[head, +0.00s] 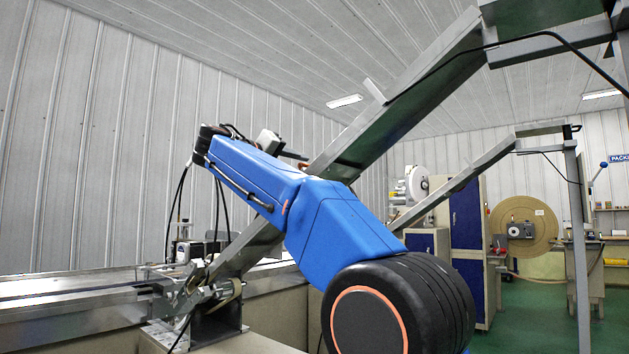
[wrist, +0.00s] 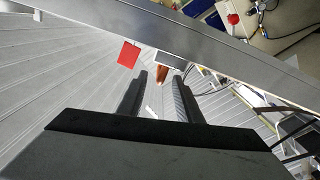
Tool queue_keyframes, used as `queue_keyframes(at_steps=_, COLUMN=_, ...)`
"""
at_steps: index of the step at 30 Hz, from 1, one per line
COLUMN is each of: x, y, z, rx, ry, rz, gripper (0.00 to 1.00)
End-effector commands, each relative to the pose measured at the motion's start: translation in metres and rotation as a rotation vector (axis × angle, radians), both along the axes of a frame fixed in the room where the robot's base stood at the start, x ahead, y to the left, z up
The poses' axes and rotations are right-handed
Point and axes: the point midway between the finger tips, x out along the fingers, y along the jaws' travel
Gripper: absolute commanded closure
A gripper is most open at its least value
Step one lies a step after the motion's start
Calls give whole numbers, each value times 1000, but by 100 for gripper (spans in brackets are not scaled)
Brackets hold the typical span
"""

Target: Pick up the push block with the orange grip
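My gripper (wrist: 161,78) shows in the wrist view as two dark fingers standing apart, with a gap between them. A small orange-brown piece (wrist: 161,73) shows beyond the fingertips, close to a grey block-like piece with a pale edge (wrist: 171,60). These may be the orange grip and the push block, but they are too small to be sure. I see no contact between the fingers and them. In the head view my gripper (head: 294,155) is small, beyond my blue arm, near the sloped metal chute. I cannot make out the push block there.
The sloped metal chute (head: 415,80) rises to the upper right close by my arm; a long metal edge (wrist: 225,45) crosses the wrist view. A red plate (wrist: 128,55) is left of the fingertips. A metal conveyor bench (head: 80,308) is at left; open green floor (head: 530,315) is at right.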

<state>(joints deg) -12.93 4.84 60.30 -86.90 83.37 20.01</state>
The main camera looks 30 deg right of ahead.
Motion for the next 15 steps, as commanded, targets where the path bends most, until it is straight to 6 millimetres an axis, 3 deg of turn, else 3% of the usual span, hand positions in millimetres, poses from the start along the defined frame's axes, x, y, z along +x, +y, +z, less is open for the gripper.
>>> queue_keyframes(at_steps=8, x=5, y=-11, z=0, rx=-1, ry=0, rz=-1, gripper=68)
queue_keyframes(at_steps=15, x=16, y=-38, z=1, rx=0, ry=1, rz=-3, gripper=68)
